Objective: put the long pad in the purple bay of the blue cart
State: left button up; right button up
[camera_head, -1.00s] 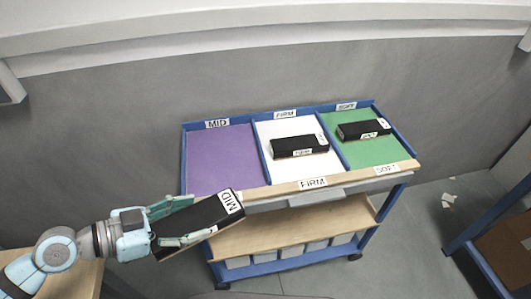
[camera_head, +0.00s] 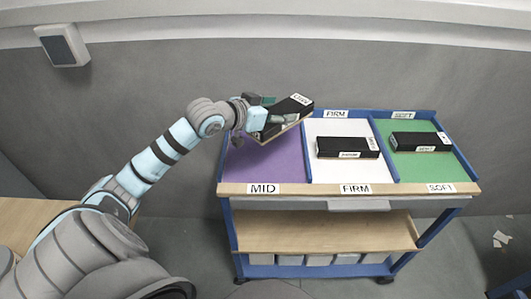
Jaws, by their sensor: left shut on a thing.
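The blue cart (camera_head: 231,235) stands ahead with three bays along its top. The purple bay (camera_head: 262,165), tagged MID on its front edge, is at the left and its visible floor is bare. My left gripper (camera_head: 280,118) is shut on the long black pad (camera_head: 294,108), which has a white label at its far end. The pad is tilted and appears to be above the back of the purple bay, hiding its rear edge. I cannot tell how high it is. My right gripper is not in view.
A black pad (camera_head: 346,146) lies in the white bay (camera_head: 338,172), tagged FIRM. Another black pad (camera_head: 421,142) lies in the green bay (camera_head: 436,168), tagged SOFT. Blue dividers separate the bays. Several bins sit under the cart's wooden lower shelf (camera_head: 320,238). A grey wall stands behind.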

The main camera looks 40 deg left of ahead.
pick_arm(q)
jog(key=w+a+r+n+y+b, duration=0.1)
jog(key=w+a+r+n+y, duration=0.3)
jog(key=a, duration=0.3)
jog(key=shift+n+y, duration=0.4)
jog(key=shift+y, duration=0.4)
jog(key=f+b, duration=0.1)
jog(key=f, duration=0.5)
jog(key=f+b, duration=0.2)
jog(key=f, duration=0.5)
jog(key=s+f+b, duration=0.1)
jog(key=f+b, duration=0.1)
jog(key=f, duration=0.4)
jog(key=shift+s+a+f, duration=0.1)
jog(key=shift+a+f, duration=0.05)
jog(key=o, duration=1.5)
jog(key=shift+o, duration=0.2)
jog(key=shift+s, duration=0.1)
jog(key=p+v, duration=0.1)
jog(key=v, duration=0.4)
jog(key=p+v, duration=0.2)
jog(key=v, duration=0.4)
jog(key=shift+s+r+p, duration=0.1)
jog(key=shift+r+p, duration=0.2)
jog(key=shift+r, duration=0.05)
jog(key=shift+s, duration=0.3)
